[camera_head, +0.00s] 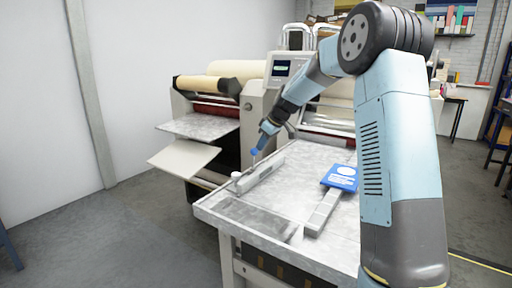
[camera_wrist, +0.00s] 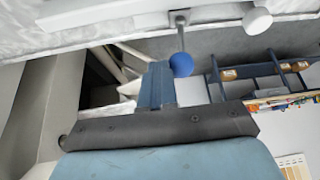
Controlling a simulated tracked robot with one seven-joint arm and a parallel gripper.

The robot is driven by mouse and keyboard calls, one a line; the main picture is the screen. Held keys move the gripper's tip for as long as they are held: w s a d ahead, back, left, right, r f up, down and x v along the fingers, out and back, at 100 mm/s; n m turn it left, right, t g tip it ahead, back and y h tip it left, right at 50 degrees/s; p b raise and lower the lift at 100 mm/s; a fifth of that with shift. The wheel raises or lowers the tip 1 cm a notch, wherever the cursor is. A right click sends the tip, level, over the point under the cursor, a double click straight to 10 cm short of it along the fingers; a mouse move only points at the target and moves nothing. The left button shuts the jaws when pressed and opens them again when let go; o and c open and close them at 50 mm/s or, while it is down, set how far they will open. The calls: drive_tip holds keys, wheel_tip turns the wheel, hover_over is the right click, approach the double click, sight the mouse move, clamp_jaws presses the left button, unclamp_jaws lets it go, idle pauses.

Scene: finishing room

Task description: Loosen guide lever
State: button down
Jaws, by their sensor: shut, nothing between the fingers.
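The guide lever, a thin metal rod with a blue ball knob (camera_wrist: 182,65), shows in the wrist view. Its rod rises from a pale guide bar (camera_wrist: 130,12), and the blue ball (camera_head: 254,152) also shows small in the head view. The guide bar (camera_head: 262,172) lies on the table's left side. My gripper (camera_wrist: 158,67) is shut and empty, its fingertips beside the ball, to its left in the wrist view. Contact cannot be told. In the head view my gripper (camera_head: 261,146) is small, close above the lever. A white round knob (camera_wrist: 257,20) stands right of the lever.
A metal-topped table (camera_head: 222,209) carries a blue booklet (camera_head: 341,177) and a flat grey bar (camera_head: 322,213) right of the guide bar. A laminating machine with rolls (camera_head: 235,70) stands behind. The wrist view shows a compartmented shelf (camera_wrist: 214,90) at right.

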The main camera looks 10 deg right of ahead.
drive_tip(key=s+a+t+h, duration=0.1)
drive_tip(key=s+a+t, duration=0.1)
drive_tip(key=s+a+n+t+h, duration=0.1)
drive_tip(key=shift+s+a+r+h, duration=0.1)
drive_tip(key=shift+r+h, duration=0.2)
drive_tip(key=shift+s+a+f, duration=0.2)
drive_tip(key=shift+s+a, duration=0.25)
drive_tip(key=shift+s+a+f, duration=0.15)
drive_tip(key=shift+s+a, duration=0.25)
drive_tip(key=shift+s, duration=0.05)
drive_tip(key=shift+s+a+f, duration=0.1)
drive_tip(key=shift+s, duration=0.05)
approach(253, 150)
drive_tip(key=a+v, duration=0.1)
drive_tip(key=v, duration=0.2)
drive_tip(key=shift+s+d+r, duration=0.4)
drive_tip(key=shift+s+r, duration=0.35)
drive_tip(key=shift+s, duration=0.05)
drive_tip(key=shift+s, duration=0.1)
